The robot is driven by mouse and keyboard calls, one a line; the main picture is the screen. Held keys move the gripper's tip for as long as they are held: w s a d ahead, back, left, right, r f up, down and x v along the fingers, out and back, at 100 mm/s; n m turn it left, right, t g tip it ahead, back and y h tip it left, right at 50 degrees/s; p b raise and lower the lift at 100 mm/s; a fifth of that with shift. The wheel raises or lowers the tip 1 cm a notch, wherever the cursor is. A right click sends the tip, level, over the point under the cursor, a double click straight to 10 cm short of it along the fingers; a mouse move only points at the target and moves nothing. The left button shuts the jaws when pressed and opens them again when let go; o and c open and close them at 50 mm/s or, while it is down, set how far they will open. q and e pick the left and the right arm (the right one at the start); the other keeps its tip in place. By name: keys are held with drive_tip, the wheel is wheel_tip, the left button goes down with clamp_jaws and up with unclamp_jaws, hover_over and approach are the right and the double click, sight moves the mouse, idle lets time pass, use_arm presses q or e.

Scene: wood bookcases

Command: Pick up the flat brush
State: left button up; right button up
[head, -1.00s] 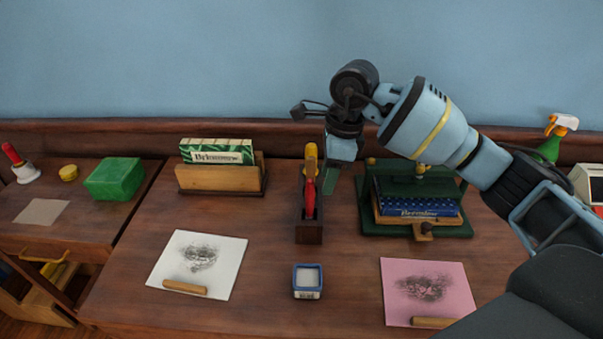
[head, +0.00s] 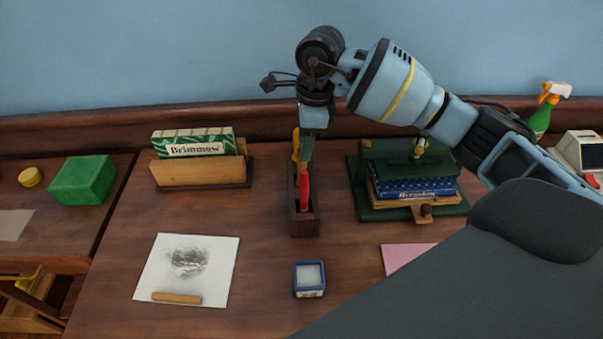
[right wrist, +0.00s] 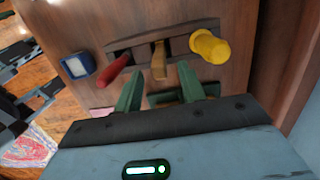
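A narrow dark wooden holder (head: 304,226) stands on the desk with several upright handles in it. They are a red handle (head: 304,190), a yellow handle (head: 296,148) and, between them in the right wrist view, a flat tan wooden handle (right wrist: 159,61). The tan one looks like the flat brush, but its bristles are hidden. My right gripper (head: 306,148) is over the holder. In the right wrist view its green fingers (right wrist: 158,75) are apart, with the tan handle just beyond the gap between their tips. Nothing is held. My left gripper is out of view.
A card rack (head: 200,173) stands left of the holder, and a green press (head: 440,213) with books stands to its right. A small blue box (head: 309,279) and a paper with a drawing (head: 187,270) lie in front. My right arm hides the desk's front right.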

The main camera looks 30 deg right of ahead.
drive_tip(key=shift+w+a+f+p, duration=0.1)
drive_tip(key=shift+a+f, duration=0.05)
drive_tip(key=shift+f, duration=0.7)
drive_tip(key=shift+w+a+f+p, duration=0.1)
drive_tip(key=shift+a+f, duration=0.05)
drive_tip(key=shift+f, duration=0.65)
drive_tip(key=shift+w+a+f+p, duration=0.1)
drive_tip(key=shift+a+f, duration=0.05)
drive_tip(key=shift+f, duration=0.7)
drive_tip(key=shift+c, duration=0.3)
clamp_jaws()
